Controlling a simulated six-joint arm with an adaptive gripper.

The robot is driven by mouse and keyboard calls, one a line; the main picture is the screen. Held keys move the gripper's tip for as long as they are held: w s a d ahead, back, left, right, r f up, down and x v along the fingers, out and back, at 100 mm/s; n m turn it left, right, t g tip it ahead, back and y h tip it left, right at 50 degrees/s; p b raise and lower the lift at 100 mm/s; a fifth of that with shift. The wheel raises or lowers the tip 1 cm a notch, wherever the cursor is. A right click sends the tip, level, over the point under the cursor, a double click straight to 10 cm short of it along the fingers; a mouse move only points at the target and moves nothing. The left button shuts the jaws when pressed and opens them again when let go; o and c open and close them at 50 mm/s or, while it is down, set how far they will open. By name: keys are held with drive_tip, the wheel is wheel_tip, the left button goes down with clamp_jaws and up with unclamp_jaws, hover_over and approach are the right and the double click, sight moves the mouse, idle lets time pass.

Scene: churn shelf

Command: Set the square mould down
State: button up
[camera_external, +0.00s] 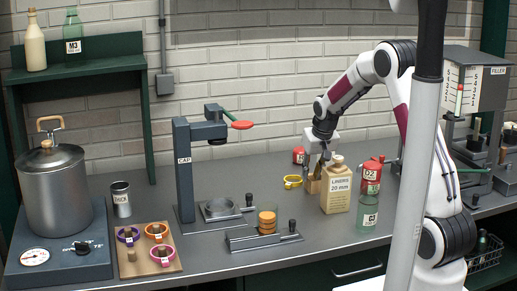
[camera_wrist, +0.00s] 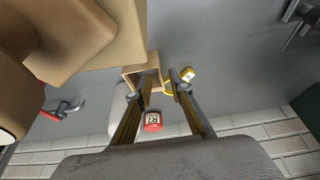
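The square mould (camera_wrist: 129,73) is a small tan, open square frame in the wrist view. In the outside view the mould (camera_external: 313,186) sits low by the bench top, just left of the liners box and partly hidden by it. My gripper (camera_wrist: 164,87) has its fingers apart, with bench showing between the tips. One finger overlaps the mould's opening and the other is beyond its right wall. The exact contact is unclear. In the outside view my gripper (camera_external: 323,162) points down just above the mould.
The tan liners box (camera_external: 339,195) stands close beside the mould and looms in the wrist view (camera_wrist: 95,60). A yellow ring (camera_external: 292,181), a small red container (camera_external: 299,155), a red D2 container (camera_external: 371,170) and a green bottle (camera_external: 367,214) are nearby.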

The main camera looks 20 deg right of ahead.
drive_tip(key=v, duration=0.8)
drive_tip(key=shift+r, duration=0.2)
drive_tip(key=shift+s, duration=0.15)
idle(0.4)
drive_tip(key=s+r, duration=0.1)
drive_tip(key=s, duration=0.1)
drive_tip(key=s+d+r, duration=0.1)
drive_tip(key=s+r, duration=0.2)
drive_tip(key=s, duration=0.1)
drive_tip(key=shift+d+r, duration=0.35)
drive_tip(key=shift+r, duration=0.05)
drive_tip(key=s+d+r, duration=0.1)
drive_tip(key=s, duration=1.3)
drive_tip(key=s+d+r+t, duration=0.1)
drive_tip(key=s+d+r, duration=0.1)
drive_tip(key=s, duration=1.2)
drive_tip(key=shift+s+d, duration=0.2)
drive_tip(key=shift+d, duration=0.1)
